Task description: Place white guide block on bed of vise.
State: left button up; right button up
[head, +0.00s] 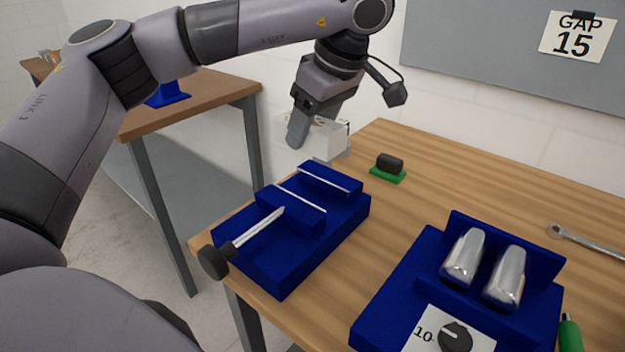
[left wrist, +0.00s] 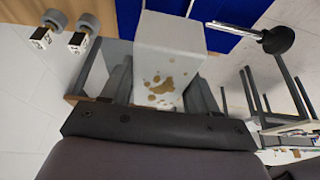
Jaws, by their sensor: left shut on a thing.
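The white guide block (head: 325,138) is held by my left gripper (head: 318,138) above the table's back left edge, just beyond the far end of the vise. In the left wrist view, the block (left wrist: 168,60) shows brown stains and sits between the two fingers of the gripper (left wrist: 160,88). The blue vise (head: 335,228) lies at the table's left corner, with two raised jaws, bright edges, a metal screw and a black knob. A blue part, likely the vise (left wrist: 215,12), shows behind the block in the left wrist view. My right gripper is not in view.
A blue fixture (head: 385,300) with two metal cylinders and a dial stands front right. A black roller on a green pad (head: 388,174) lies behind the vise. A wrench (head: 590,241) lies far right. A wall sign (head: 577,34) reads GAP 15. The table's middle is clear.

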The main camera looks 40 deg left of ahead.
aim_at(312, 144)
pick_arm(q)
notch_tip(312, 144, down, 4)
jog(key=shift+r, duration=0.25)
jog(key=shift+f, duration=2.6)
